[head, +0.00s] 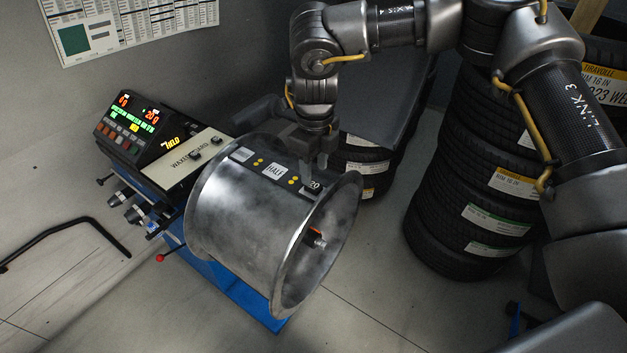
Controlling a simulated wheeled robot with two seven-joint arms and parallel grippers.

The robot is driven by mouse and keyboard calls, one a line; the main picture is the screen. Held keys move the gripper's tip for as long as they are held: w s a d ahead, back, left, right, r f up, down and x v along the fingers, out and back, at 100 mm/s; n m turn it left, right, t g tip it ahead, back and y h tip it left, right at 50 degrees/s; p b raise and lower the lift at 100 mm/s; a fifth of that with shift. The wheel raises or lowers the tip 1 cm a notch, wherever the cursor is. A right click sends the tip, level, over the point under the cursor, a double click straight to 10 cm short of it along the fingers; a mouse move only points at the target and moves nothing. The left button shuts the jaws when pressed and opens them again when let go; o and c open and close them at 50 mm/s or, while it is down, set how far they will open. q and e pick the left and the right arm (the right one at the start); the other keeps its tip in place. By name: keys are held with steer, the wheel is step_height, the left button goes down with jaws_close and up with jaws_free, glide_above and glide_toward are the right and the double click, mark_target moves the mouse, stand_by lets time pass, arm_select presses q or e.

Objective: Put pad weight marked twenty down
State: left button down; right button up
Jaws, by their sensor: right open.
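A dark pad weight marked 20 (312,188) rests at the right end of a dark strip (274,171) across the top of a bare metal wheel rim (235,207). The strip also carries a label reading HALF and yellow dots. My right gripper (311,158) points down just above the weight, with its jaws open. I cannot tell whether a finger still touches the weight. The rim sits on the blue wheel balancer (232,290). My left gripper is not in view.
The balancer's lit display panel (135,125) and a pale board (186,158) with small dark pieces stand left of the rim. Tyre stacks (470,190) stand at the right. A black bent bar (68,226) is at the lower left. Floor in front is clear.

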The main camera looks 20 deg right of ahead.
mark_target(314, 185)
step_height(314, 185, up, 8)
steer(key=shift+f+b, duration=0.2)
steer(key=shift+b, duration=0.15)
stand_by(0.5)
